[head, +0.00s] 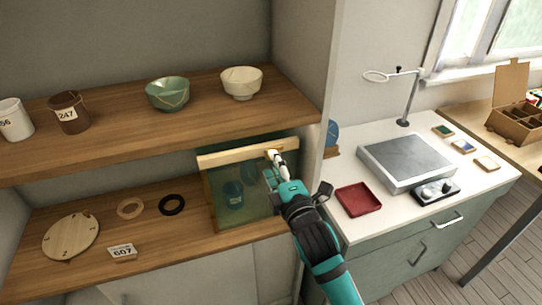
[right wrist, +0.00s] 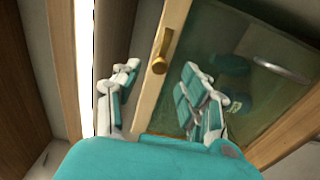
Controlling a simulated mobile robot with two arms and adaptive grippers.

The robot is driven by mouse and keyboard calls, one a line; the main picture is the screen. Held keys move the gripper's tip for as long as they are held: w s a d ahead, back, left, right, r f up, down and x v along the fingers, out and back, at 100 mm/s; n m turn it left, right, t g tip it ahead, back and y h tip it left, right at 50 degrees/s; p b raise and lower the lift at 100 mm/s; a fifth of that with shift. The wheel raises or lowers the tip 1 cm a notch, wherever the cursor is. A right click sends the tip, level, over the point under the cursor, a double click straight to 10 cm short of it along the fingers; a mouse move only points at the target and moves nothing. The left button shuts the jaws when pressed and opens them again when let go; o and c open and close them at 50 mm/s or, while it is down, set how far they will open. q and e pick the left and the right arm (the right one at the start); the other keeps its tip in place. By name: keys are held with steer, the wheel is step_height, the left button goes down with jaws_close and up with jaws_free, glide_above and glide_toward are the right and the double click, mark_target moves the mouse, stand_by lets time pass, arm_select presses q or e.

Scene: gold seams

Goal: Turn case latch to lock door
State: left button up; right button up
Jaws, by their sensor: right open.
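The display case (head: 240,205) stands on the lower shelf, with a glass door in a pale wood frame. The brass latch (right wrist: 161,52) is on the door's wood frame; in the head view the latch (head: 272,152) shows near the top right corner, partly behind my gripper. My right gripper (head: 274,168) is in front of that corner. In the right wrist view its fingers are spread, one on each side of the latch, with nothing visibly gripped. Contact with the latch cannot be told. A dark labelled cup (head: 233,193) shows through the glass. My left gripper is out of view.
The upper shelf holds a green bowl (head: 167,94), a pale bowl (head: 241,82) and labelled cups. A round wooden dial (head: 71,236) and two rings lie left of the case. A wall panel (head: 310,120) stands close to its right. A red tray (head: 358,200) is on the white counter.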

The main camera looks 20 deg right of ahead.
steer(key=shift+w, duration=1.6)
jaws_close()
